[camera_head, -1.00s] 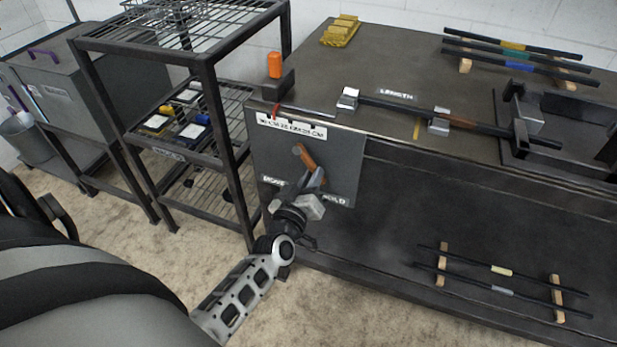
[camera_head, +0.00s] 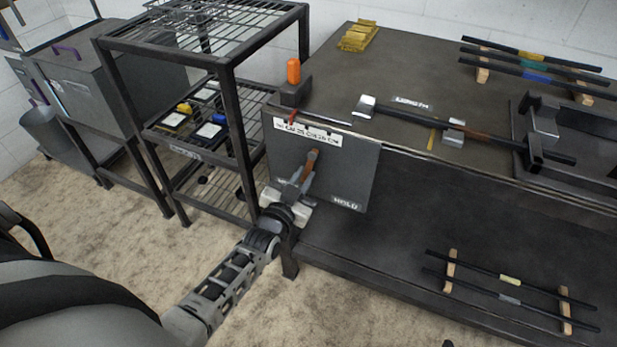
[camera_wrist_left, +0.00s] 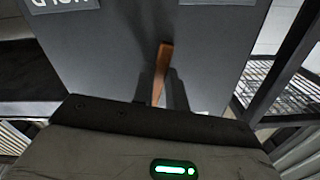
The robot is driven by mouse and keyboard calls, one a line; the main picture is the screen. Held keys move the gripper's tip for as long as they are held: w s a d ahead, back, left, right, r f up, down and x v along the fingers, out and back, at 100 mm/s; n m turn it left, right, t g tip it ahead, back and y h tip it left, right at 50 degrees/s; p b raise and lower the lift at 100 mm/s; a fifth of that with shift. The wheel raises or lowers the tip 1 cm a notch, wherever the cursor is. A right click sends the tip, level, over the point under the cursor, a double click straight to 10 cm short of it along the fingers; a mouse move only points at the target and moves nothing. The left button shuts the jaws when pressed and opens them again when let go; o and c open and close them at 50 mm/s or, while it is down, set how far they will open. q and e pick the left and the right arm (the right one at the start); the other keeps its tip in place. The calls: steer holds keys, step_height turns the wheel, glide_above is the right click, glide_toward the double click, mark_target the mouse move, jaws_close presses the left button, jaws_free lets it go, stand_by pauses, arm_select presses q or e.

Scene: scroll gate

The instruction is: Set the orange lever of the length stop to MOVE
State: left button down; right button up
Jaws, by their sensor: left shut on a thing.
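The orange lever (camera_head: 311,160) sits on the dark front plate (camera_head: 352,172) of the length stop, under a white scale strip. It slants from its upper end down and slightly left into my left gripper (camera_head: 302,182). That gripper is shut on the lever's lower part. In the left wrist view the lever (camera_wrist_left: 162,65) stands between the two fingers (camera_wrist_left: 158,96). The HOLD label (camera_head: 347,203) shows right of the gripper. My right gripper is out of view.
A wire shelf rack (camera_head: 228,120) stands close left of the plate. The bench top (camera_head: 400,65) carries a rod with metal blocks and an orange-tipped stop (camera_head: 293,72). More rods lie on the lower shelf (camera_head: 400,250). Open floor lies in front.

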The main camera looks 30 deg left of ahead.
arm_select(q)
steer(key=shift+s+a+r+m+p, duration=0.1)
steer(key=shift+a+r+m+p, duration=0.2)
steer(key=shift+a+m, duration=0.55)
steer(key=shift+a+r+m+p, duration=0.2)
steer(key=shift+a+m+p, duration=0.15)
steer(key=shift+m, duration=0.9)
steer(key=c, duration=1.4)
jaws_free()
steer(key=s+d, duration=0.1)
steer(key=s, duration=1.5)
steer(key=shift+d, duration=0.15)
steer(key=s+d+n+g+h, duration=0.2)
steer(key=d+g, duration=0.1)
steer(key=d, duration=0.4)
steer(key=s+d+n+g+h, duration=0.1)
steer(key=s+d+g+h, duration=0.1)
steer(key=d, duration=0.5)
steer(key=shift+s+d+f+n+g, duration=0.15)
steer(key=shift+s+d+n+g, duration=0.2)
steer(key=shift+s+g, duration=0.65)
